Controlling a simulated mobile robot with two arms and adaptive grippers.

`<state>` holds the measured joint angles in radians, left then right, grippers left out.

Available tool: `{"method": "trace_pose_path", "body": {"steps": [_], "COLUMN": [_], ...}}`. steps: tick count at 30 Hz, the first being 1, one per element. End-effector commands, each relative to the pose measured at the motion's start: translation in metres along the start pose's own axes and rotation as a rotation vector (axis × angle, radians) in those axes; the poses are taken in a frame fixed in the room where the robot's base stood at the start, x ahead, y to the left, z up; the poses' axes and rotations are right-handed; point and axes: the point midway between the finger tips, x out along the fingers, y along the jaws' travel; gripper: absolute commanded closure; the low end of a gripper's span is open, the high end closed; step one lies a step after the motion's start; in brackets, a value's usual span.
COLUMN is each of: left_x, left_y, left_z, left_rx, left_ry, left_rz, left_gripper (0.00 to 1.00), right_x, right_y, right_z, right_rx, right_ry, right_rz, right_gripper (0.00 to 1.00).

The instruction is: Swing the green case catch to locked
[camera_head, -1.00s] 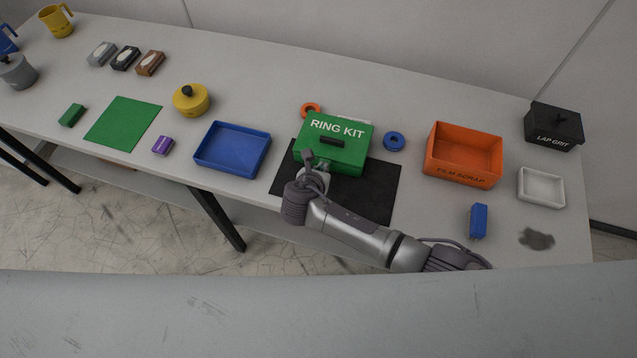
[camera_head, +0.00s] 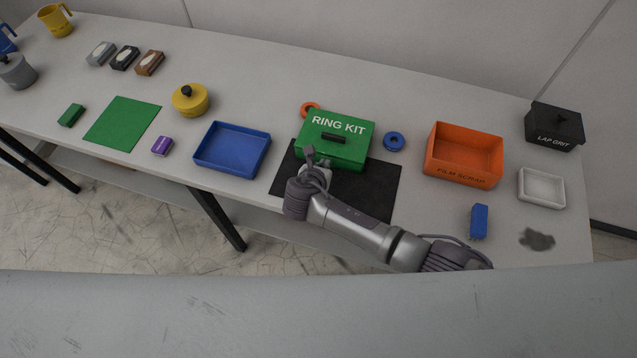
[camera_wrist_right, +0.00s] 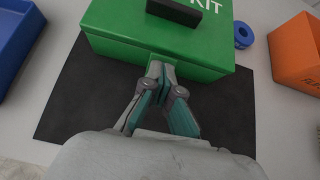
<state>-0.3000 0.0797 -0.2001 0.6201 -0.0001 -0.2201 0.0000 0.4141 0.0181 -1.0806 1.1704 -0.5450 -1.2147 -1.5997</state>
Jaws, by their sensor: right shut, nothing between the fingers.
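The green case (camera_head: 338,139), lettered RING KIT and with a black handle on its lid, stands closed on a black mat (camera_head: 375,190). It also shows in the right wrist view (camera_wrist_right: 110,38). My right gripper (camera_head: 322,166) is at the front of the case. In the right wrist view its shut fingertips (camera_wrist_right: 160,70) meet in front of the case's front face, with nothing seen between them. The catch cannot be made out; the fingers cover that part of the front. I cannot tell whether the fingertips touch the case. My left gripper is not in view.
A blue tray (camera_head: 208,165) stands left of the mat and an orange FILM SCRAP bin (camera_head: 465,182) right of it. A blue ring (camera_head: 394,141) and an orange ring (camera_head: 310,109) lie beside and behind the case. The mat's right part is clear.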

Motion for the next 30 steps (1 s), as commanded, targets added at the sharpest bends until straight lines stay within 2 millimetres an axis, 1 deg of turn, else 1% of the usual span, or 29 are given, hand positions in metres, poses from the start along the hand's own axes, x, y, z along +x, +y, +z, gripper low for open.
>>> {"method": "trace_pose_path", "body": {"steps": [7, 30], "left_x": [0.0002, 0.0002], "left_y": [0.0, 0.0], "left_z": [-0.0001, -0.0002], "left_rx": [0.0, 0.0], "left_ry": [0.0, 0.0], "left_rz": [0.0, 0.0], "left_gripper": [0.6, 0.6], "right_x": [0.0063, 0.0104], "right_y": [-0.0021, -0.002], "right_z": [0.0042, 0.0066], "right_rx": [0.0, -0.001], "right_ry": [-0.002, -0.002], "right_rz": [-0.005, -0.004], "right_gripper": [1.0, 1.0]}}
